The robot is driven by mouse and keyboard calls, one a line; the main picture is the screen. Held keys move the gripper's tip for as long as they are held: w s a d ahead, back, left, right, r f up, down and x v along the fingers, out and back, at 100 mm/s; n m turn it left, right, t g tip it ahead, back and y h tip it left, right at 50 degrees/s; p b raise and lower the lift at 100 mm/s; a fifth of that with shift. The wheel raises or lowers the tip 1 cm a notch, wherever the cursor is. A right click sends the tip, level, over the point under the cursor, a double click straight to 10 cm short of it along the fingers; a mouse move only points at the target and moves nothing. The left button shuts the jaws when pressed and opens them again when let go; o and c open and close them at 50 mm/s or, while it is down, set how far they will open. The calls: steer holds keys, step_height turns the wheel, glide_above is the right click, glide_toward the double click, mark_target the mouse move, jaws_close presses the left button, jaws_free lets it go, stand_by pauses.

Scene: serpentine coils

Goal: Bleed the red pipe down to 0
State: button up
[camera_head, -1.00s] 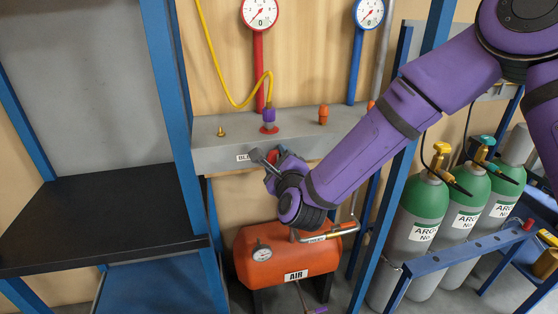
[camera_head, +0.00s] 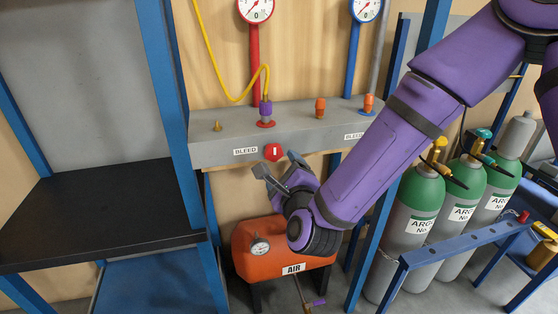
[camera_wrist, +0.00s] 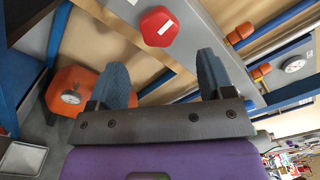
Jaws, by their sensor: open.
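The red pipe (camera_head: 255,62) runs down the wooden wall from a red-rimmed gauge (camera_head: 254,8), whose needle I cannot read surely, to a grey manifold box (camera_head: 213,151). A red knob (camera_head: 274,152) with a white bar sits on the box's front, right of a BLEED label (camera_head: 245,151). The knob also shows in the wrist view (camera_wrist: 159,27). My gripper (camera_head: 277,171) is open and empty, just below and right of the knob, apart from it. In the wrist view my fingers (camera_wrist: 163,85) are spread, with the knob beyond them.
A yellow hose (camera_head: 222,90) joins a purple connector (camera_head: 265,110) on the box. A blue pipe (camera_head: 355,60) stands to the right. An orange AIR tank (camera_head: 250,265) lies below. Blue posts (camera_head: 168,80) flank the box. Green-topped argon cylinders (camera_head: 417,215) stand right.

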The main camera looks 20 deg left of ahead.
steer(key=shift+v, duration=1.65)
steer(key=w+d+r+n+g+h, duration=0.1)
steer(key=w+d+r+n+g, duration=0.2)
steer(key=w+d+r+n, duration=0.4)
steer(key=s+d+r+n+g+h, duration=0.1)
steer(key=s+d+r+n+h, duration=0.2)
steer(key=d, duration=0.5)
steer(key=s+d+r+n+g+h, duration=0.1)
steer(key=d+r+n+h, duration=0.2)
steer(key=d, duration=0.6)
steer(key=s+d+r+n+g+h, duration=0.1)
steer(key=s+d+r+n+g, duration=0.1)
steer(key=s+d, duration=0.7)
steer(key=s+d+r+n+g+h, duration=0.1)
steer(key=s+d+r+n+g, duration=0.2)
steer(key=s+d, duration=0.7)
steer(key=shift+s+n+h, duration=0.3)
steer(key=shift+s+n, duration=0.2)
steer(key=shift+s, duration=0.05)
steer(key=shift+c, duration=0.4)
